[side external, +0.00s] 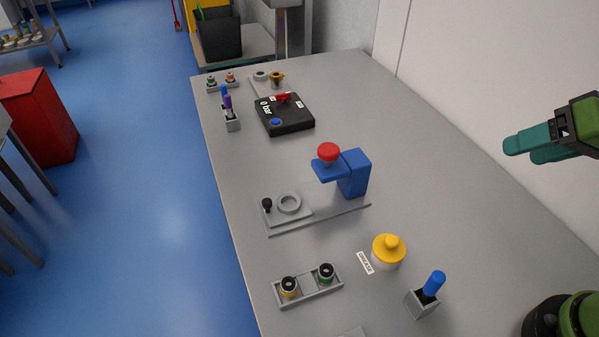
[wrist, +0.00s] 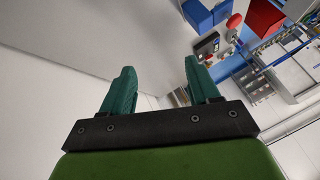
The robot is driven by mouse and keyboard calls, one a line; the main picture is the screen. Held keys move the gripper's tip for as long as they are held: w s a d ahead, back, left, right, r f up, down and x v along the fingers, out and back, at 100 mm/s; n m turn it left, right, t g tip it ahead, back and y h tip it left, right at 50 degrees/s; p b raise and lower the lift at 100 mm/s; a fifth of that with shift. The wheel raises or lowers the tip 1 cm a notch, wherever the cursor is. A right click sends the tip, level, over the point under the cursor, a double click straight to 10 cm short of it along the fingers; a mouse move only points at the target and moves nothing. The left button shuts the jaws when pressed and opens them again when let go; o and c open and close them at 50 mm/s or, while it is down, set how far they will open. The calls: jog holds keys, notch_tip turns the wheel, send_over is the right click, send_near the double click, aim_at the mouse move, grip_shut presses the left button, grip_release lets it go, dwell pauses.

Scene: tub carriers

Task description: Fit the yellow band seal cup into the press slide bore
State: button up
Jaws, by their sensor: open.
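The yellow band seal cup (side external: 289,289) stands in the left compartment of a small grey tray (side external: 308,297) in the side external view. It has a dark top with a light centre. A green band cup (side external: 326,275) stands in the right compartment. The press (side external: 353,174) is blue with a red knob (side external: 328,152). Its grey slide (side external: 302,212) holds a ring-shaped bore (side external: 289,203), which looks empty. My gripper (side external: 520,150) is high at the right, far from the cup and press, with its teal fingers apart. The wrist view shows the empty fingers (wrist: 160,72) and the press (wrist: 197,14).
A yellow-lidded white tub (side external: 388,252) and a grey holder (side external: 423,303) with a blue pen stand right of the tray. A black gauge box (side external: 285,114) and a pen holder (side external: 231,122) stand farther back. The table's right side is clear, along a white wall.

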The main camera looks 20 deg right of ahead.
jog(key=a+f+n+g, duration=0.1)
jog(key=a+f, duration=0.1)
jog(key=a, duration=0.1)
jog(key=n+g+h, duration=0.2)
jog(key=n+g, duration=0.4)
send_over(289, 284)
jog(key=f, duration=1.5)
jog(key=shift+w+a+f, duration=0.15)
jog(key=shift+w+a, duration=0.05)
jog(key=f, duration=0.5)
jog(key=shift+s+d, duration=0.15)
jog(key=shift+s, duration=0.05)
jog(key=shift+c, duration=0.2)
grip_shut()
